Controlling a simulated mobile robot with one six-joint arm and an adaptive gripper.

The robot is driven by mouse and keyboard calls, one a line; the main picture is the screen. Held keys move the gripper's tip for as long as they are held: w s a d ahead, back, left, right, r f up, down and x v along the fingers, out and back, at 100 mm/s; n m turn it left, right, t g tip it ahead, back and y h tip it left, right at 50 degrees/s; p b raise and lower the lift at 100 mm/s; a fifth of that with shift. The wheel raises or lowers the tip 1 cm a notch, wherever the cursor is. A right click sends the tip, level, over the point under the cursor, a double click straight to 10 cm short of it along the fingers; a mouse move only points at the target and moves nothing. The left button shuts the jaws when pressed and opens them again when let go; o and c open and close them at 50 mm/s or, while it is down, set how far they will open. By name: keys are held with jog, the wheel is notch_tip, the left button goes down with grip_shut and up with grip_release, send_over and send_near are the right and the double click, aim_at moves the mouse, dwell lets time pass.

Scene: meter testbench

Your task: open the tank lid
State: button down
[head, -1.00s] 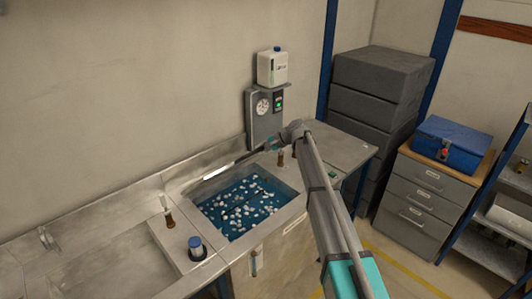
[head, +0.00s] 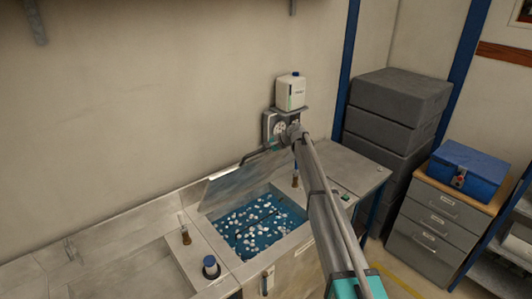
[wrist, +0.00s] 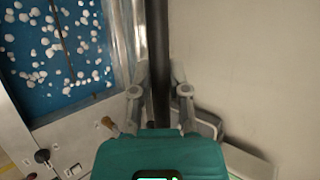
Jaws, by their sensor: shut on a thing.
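The tank (head: 224,252) is a metal basin of blue liquid with many white floats, and it stands uncovered. Its lid (head: 240,176) is a flat metal panel, raised steeply along the wall side with its inner face showing. A dark handle bar (head: 262,153) runs along its upper edge. In the wrist view my gripper (wrist: 160,88) is shut on the dark bar (wrist: 157,35), one finger on each side. The blue liquid (wrist: 60,50) lies to the left there. In the head view my arm hides most of the gripper.
A white canister (head: 291,94) sits on a wall shelf above a gauge panel (head: 270,126), close behind my arm. Brown-handled fittings (head: 185,236) and a blue-topped knob (head: 210,266) stand beside the tank. Grey boxes (head: 400,100) and a blue toolbox (head: 468,170) are to the right.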

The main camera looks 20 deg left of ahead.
dwell(0.3)
jog(key=c, duration=0.6)
grip_release()
jog(key=s+d+f+b, duration=0.5)
jog(key=d+f+b, duration=0.3)
jog(key=f+b, duration=0.3)
jog(key=s+d+f+b, duration=0.5)
jog(key=d+f+b, duration=0.4)
jog(key=f+b, duration=0.3)
jog(key=shift+s+y+b, duration=0.35)
jog(key=shift+y+b, duration=0.05)
jog(key=shift+b, duration=0.35)
jog(key=shift+c, duration=0.2)
